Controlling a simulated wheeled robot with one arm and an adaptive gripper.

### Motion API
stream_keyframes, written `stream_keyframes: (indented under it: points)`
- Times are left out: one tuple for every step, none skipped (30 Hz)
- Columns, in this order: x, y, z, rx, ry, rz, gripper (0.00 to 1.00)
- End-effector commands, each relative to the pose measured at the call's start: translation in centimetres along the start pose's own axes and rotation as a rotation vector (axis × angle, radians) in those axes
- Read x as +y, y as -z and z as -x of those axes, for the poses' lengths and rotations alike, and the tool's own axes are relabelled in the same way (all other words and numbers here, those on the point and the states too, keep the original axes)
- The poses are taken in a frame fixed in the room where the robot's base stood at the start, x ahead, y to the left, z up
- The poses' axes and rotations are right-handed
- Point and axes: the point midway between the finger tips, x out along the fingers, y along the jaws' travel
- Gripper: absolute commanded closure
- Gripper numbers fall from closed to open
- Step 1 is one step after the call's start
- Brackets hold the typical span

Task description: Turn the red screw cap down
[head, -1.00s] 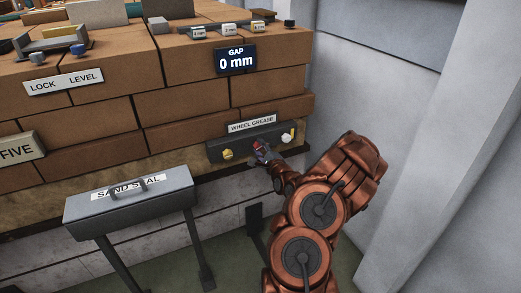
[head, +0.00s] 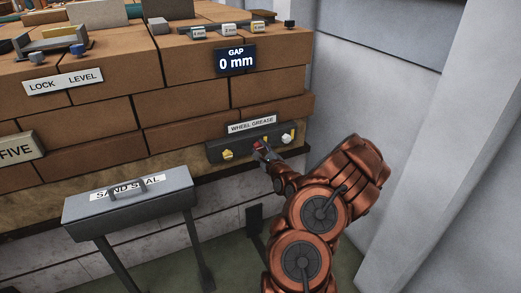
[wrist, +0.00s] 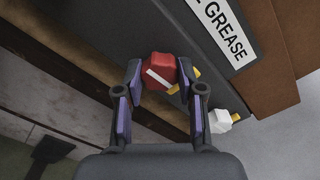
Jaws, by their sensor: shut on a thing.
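The red screw cap (wrist: 160,70) has a white stripe across its face and sits on the dark panel (wrist: 185,48) under the wheel grease label. My gripper (wrist: 159,82) has its two fingers on either side of the cap and is shut on it. In the head view, the cap (head: 257,144) is a small red patch at the tip of my gripper (head: 262,150), mostly covered by the fingers. A bit of yellow shows behind the cap in the wrist view.
A yellow cap (head: 228,154) is left of the red one on the panel, and a white cap (head: 287,138) is to its right. The sand seal box (head: 100,207) stands on legs at lower left. A grey wall (head: 400,120) rises at the right.

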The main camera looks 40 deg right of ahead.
Motion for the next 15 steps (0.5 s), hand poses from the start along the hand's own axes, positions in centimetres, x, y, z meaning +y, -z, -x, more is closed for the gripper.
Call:
stream_keyframes:
  points:
    - [-0.06, 0.07, 0.01, 0.001, 0.001, 0.0, 0.97]
    - [-0.06, 0.07, 0.01, 0.001, 0.001, 0.0, 0.97]
    - [-0.07, 0.07, 0.01, 0.001, 0.001, 0.0, 0.61]
    - [-0.07, 0.07, 0.01, 0.001, 0.002, 0.0, 0.58]
    - [-0.07, 0.07, 0.01, 0.001, 0.002, 0.0, 0.55]
    - [-0.06, 0.06, 0.0, 0.001, 0.001, 0.001, 0.51]
    - [-0.05, 0.05, 0.0, 0.001, 0.001, 0.001, 0.47]
    - [-0.04, 0.04, 0.0, 0.001, 0.001, 0.001, 0.44]
    - [-0.04, 0.03, 0.0, 0.001, 0.001, 0.001, 0.4]
    - [-0.02, 0.02, 0.0, 0.001, 0.001, 0.001, 0.37]
    - [-0.02, 0.02, -0.01, 0.0, 0.001, 0.001, 0.37]
    - [-0.01, 0.01, -0.01, 0.0, 0.0, 0.001, 0.37]
    - [-0.01, 0.0, -0.01, 0.0, 0.0, 0.001, 0.37]
    - [0.0, 0.0, -0.01, 0.0, 0.0, 0.001, 0.37]
    - [0.0, 0.0, -0.01, 0.0, 0.0, 0.001, 0.37]
